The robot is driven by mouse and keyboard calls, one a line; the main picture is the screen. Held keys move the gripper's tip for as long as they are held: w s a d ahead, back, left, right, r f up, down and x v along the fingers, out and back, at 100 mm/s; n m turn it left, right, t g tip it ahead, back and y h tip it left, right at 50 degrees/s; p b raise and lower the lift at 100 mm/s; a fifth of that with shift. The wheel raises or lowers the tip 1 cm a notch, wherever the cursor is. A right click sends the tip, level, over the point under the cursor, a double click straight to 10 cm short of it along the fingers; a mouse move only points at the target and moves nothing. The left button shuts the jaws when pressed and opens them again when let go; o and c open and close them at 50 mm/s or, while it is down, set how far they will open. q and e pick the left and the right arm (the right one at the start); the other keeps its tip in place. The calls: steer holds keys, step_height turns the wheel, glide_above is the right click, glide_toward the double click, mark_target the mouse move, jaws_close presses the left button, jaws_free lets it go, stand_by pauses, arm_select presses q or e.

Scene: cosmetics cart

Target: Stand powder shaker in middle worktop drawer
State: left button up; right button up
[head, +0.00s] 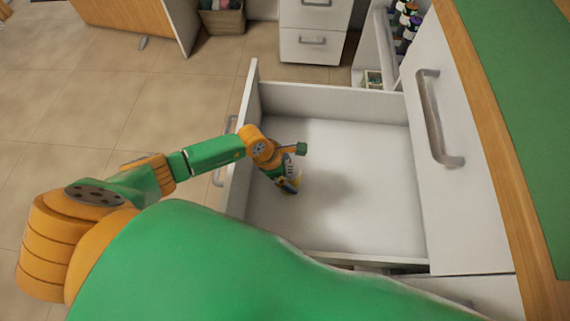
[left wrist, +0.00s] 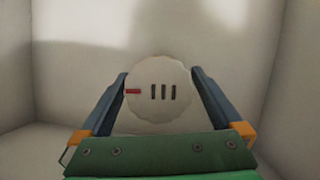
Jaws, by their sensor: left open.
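The powder shaker (left wrist: 158,94) shows in the left wrist view as a round white lid with dark slots and a red mark, seen from above. It is upright inside the open white drawer (head: 365,185), towards the left wall. In the head view only a small pale part of the shaker (head: 293,174) shows behind my gripper. My left gripper (left wrist: 159,74) is open, with one finger on each side of the shaker. In the head view this gripper (head: 284,178) reaches down into the drawer. The shaker's base is hidden. My right gripper is not in view.
The rest of the drawer floor is empty. Its walls stand close on the left. A closed drawer front with a grey handle (head: 440,120) and a green-topped worktop (head: 525,100) are on the right. A basket (head: 222,20) and white drawers (head: 312,45) stand behind.

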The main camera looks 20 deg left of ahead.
arm_select(q)
steer(key=p+v, duration=0.2)
steer(key=v, duration=0.9)
steer(key=shift+p, duration=0.4)
steer(key=shift+r, duration=0.1)
